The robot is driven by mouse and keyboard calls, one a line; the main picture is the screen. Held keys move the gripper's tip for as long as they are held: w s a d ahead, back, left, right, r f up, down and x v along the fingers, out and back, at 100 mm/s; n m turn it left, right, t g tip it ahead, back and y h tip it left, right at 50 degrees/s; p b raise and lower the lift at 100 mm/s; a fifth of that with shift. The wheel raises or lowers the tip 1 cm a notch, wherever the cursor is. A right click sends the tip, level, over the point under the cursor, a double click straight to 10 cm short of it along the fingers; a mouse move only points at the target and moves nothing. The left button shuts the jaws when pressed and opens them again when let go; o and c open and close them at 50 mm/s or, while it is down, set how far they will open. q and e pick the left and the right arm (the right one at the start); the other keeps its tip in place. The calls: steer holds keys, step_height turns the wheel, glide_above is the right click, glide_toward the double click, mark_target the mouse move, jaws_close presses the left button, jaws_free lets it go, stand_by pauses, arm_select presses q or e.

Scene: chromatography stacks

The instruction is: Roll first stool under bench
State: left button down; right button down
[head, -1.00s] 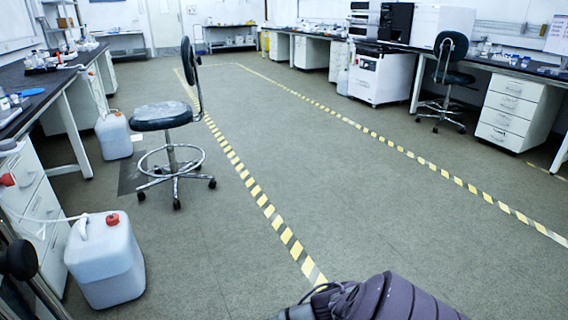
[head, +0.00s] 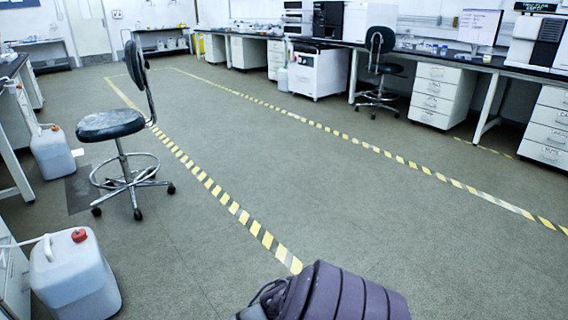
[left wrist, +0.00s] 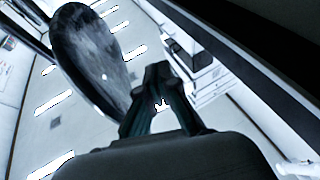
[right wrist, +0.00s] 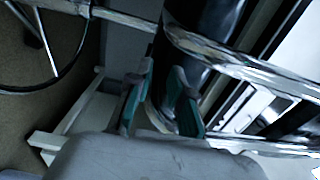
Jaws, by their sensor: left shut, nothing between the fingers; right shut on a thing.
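In the head view, a stool with a dark seat (head: 110,124), a backrest and a chrome foot ring stands on casters at the left; neither gripper shows near it. A second dark chair (head: 380,68) stands by the right bench (head: 470,65). In the right wrist view my right gripper (right wrist: 160,100) is shut on a dark upright post (right wrist: 207,35), with a curved chrome tube (right wrist: 240,65) close by. In the left wrist view my left gripper (left wrist: 158,98) is shut and empty beside a dark oval pad (left wrist: 92,55) that looks like a seat. Which stool these belong to is unclear.
Pale canisters with caps stand on the left floor, one near (head: 75,275) and one farther back (head: 53,155). White drawer units (head: 437,95) stand under the right bench. Yellow-striped tape (head: 215,190) marks the floor. The middle floor is clear.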

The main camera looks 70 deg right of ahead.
steer(key=shift+a+f, duration=0.1)
steer(key=shift+f, duration=0.6)
steer(key=shift+s+r, duration=0.1)
steer(key=shift+r, duration=0.1)
steer(key=shift+s+d+r, duration=0.1)
steer(key=shift+d, duration=0.3)
steer(key=c, duration=1)
jaws_free()
steer(key=shift+a, duration=0.1)
arm_select(q)
steer(key=shift+d+r, duration=0.1)
arm_select(e)
steer(key=shift+o, duration=0.2)
steer(key=shift+w+r, duration=0.2)
arm_select(q)
steer(key=shift+w+p, duration=0.1)
steer(key=shift+p, duration=0.2)
arm_select(e)
steer(key=shift+r, duration=0.1)
arm_select(q)
step_height(320, 180, down, 14)
steer(key=s+a+g+y+p, duration=0.2)
steer(key=g+y+p, duration=0.1)
steer(key=g, duration=0.6)
steer(key=shift+a+f+g+y+p, duration=0.25)
steer(key=shift+a+g+y+p, duration=0.05)
steer(key=shift+a+g, duration=0.1)
arm_select(e)
steer(key=v, duration=1.2)
